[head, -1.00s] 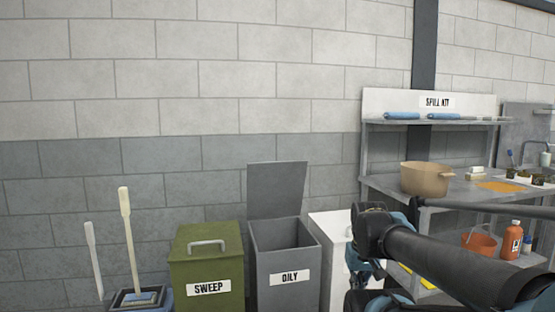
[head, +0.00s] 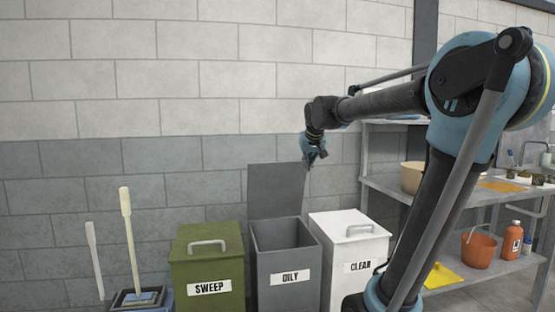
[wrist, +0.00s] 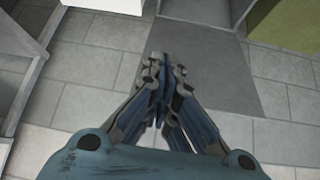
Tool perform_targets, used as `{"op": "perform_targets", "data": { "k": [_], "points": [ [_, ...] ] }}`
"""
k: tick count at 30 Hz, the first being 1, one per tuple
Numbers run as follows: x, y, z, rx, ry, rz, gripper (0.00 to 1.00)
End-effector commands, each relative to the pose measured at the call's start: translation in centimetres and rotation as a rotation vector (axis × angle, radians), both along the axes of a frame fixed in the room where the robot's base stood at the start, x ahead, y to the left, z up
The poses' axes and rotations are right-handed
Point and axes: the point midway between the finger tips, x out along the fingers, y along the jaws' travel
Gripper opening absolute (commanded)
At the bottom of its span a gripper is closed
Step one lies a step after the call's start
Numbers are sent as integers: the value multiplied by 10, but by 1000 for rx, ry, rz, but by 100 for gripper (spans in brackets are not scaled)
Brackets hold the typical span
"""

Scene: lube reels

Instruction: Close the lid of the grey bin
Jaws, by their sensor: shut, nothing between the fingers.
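The grey bin (head: 290,272), labelled OILY, stands between a green and a white bin. Its lid (head: 272,190) is open, standing upright at the back edge, and the bin's dark inside shows. My gripper (head: 314,160) hangs pointing down near the lid's upper right corner; whether it touches cannot be told. In the wrist view, which looks upside down, my gripper (wrist: 162,65) is shut and empty, with its fingertips together over the edge of the grey lid (wrist: 215,75).
The green bin (head: 205,270), labelled SWEEP, is left and the white bin (head: 350,250), labelled CLEAN, is right; both are closed. A metal shelf (head: 380,185) with a tan pot (head: 411,177) stands to the right. The wall is close behind the bins.

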Motion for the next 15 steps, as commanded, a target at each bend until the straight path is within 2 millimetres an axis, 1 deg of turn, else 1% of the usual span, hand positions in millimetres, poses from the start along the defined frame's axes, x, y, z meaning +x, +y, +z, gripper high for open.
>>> {"op": "perform_targets", "data": {
  "k": [1,3,6,10,12,15],
  "points": [
    [20,16,14,6,-23,16,0],
    [45,37,32,18,-58,32,0],
    [75,65,54,33,-103,54,0],
    [103,94,74,51,-145,74,0],
    [113,104,81,58,-161,83,0],
    [121,113,87,63,-174,90,0]
  ]
}}
